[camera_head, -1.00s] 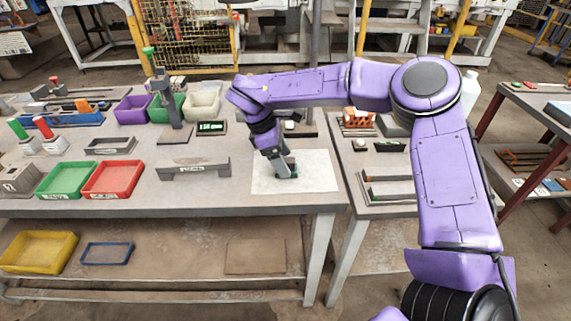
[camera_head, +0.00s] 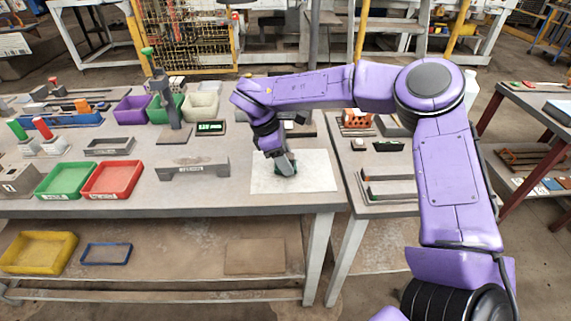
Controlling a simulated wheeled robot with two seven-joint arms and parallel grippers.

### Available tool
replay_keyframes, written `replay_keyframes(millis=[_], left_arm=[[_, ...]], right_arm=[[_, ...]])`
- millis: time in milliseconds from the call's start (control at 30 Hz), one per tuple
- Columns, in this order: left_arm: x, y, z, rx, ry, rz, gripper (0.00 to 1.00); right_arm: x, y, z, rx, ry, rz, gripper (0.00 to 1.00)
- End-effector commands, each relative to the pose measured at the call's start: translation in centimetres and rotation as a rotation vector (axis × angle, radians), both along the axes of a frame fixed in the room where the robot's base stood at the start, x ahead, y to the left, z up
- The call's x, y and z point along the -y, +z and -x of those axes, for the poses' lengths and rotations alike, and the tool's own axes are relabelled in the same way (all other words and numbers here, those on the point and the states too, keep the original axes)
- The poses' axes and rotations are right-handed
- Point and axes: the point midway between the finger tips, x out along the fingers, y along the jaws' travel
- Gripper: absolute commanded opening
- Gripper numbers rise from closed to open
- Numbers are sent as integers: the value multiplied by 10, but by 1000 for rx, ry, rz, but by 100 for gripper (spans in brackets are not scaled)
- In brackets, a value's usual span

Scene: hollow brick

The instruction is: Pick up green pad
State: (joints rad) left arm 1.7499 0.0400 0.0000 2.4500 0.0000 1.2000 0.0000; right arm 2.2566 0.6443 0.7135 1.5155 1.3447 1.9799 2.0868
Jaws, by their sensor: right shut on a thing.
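My right gripper (camera_head: 286,168) points down over the white sheet (camera_head: 318,172) near the table's right end. It is shut on a small dark green thing, the green pad (camera_head: 291,174), of which only a little shows beside the fingers. I cannot tell whether the pad touches the sheet or is slightly above it. My left gripper is not in view.
A grey bracket (camera_head: 192,168) stands left of the sheet. A red tray (camera_head: 112,179) and a green tray (camera_head: 66,180) sit further left. Behind are a gauge stand (camera_head: 170,104), a small green-lit display (camera_head: 210,128) and several bins. A second table (camera_head: 378,207) stands to the right.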

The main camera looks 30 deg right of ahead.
Motion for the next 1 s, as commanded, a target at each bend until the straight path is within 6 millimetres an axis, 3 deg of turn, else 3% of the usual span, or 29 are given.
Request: replay_keyframes(millis=[100,300,600,1000], left_arm=[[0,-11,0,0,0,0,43],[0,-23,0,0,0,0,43],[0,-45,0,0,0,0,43],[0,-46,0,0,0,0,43]], right_arm=[[-4,23,2,7,1,0,17],[-38,78,35,7,3,1,17],[-92,109,85,4,2,1,17],[-103,118,95,0,0,0,17]])
